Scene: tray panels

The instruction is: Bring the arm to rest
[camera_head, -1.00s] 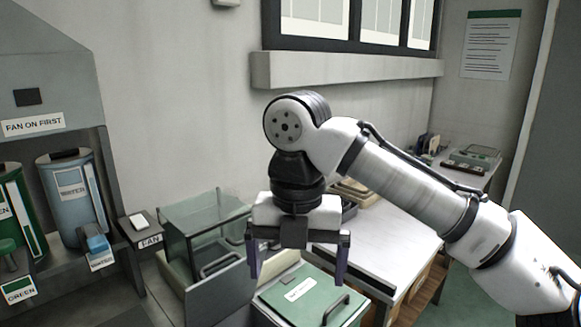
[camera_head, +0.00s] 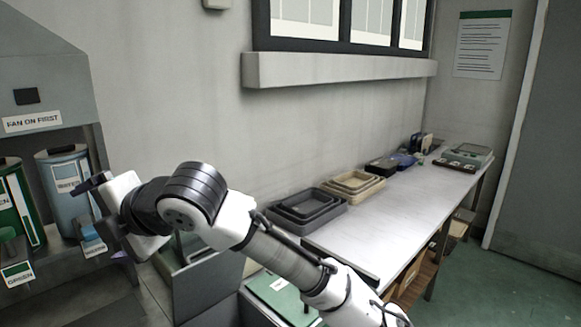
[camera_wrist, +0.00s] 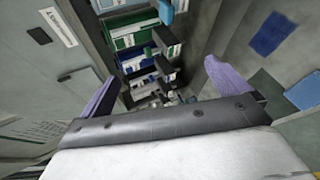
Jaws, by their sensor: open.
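My gripper (camera_wrist: 160,100) shows in the wrist view with its two purple fingers wide apart and nothing between them. In the head view my gripper (camera_head: 108,222) is at the left, turned sideways in front of the dispenser cabinet, and partly hides the blue-grey water canister (camera_head: 66,180). My arm reaches in from the bottom, low across the picture. Whether the gripper touches the cabinet cannot be told.
A green canister (camera_head: 18,205) stands at the left edge. A green-lidded box (camera_head: 283,297) lies below my arm. Grey trays (camera_head: 335,212) and beige trays (camera_head: 378,188) sit on the long bench (camera_head: 400,225), whose middle is clear.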

